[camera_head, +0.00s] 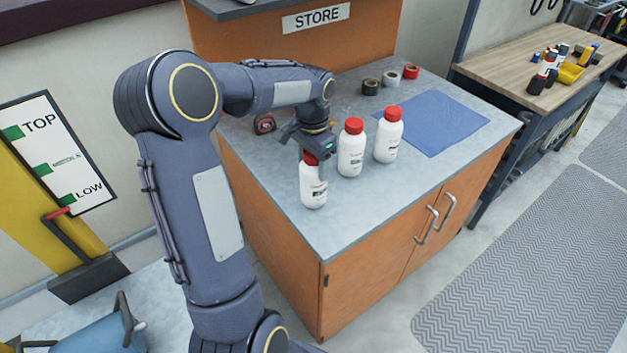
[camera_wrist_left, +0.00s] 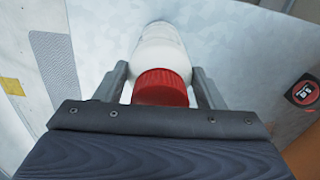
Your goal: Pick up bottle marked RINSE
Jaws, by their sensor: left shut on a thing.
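Three white bottles with red caps stand in a row on the grey counter (camera_head: 400,205). My left gripper (camera_head: 316,150) comes from above and is shut on the nearest, leftmost bottle (camera_head: 313,187), around its cap end. In the left wrist view this bottle (camera_wrist_left: 162,50) sits between the two fingers of my gripper (camera_wrist_left: 162,85), red cap toward the camera. The middle bottle (camera_head: 351,150) and the right bottle (camera_head: 388,137) stand apart from it. The labels are too small to read, so I cannot tell which one says RINSE. My right gripper is out of view.
A blue cloth (camera_head: 437,122) lies on the counter to the right. Several tape rolls (camera_head: 390,78) stand at the back, and a red tape measure (camera_head: 265,123) lies at the left. A wooden workbench (camera_head: 510,65) stands beyond. The counter's front right is clear.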

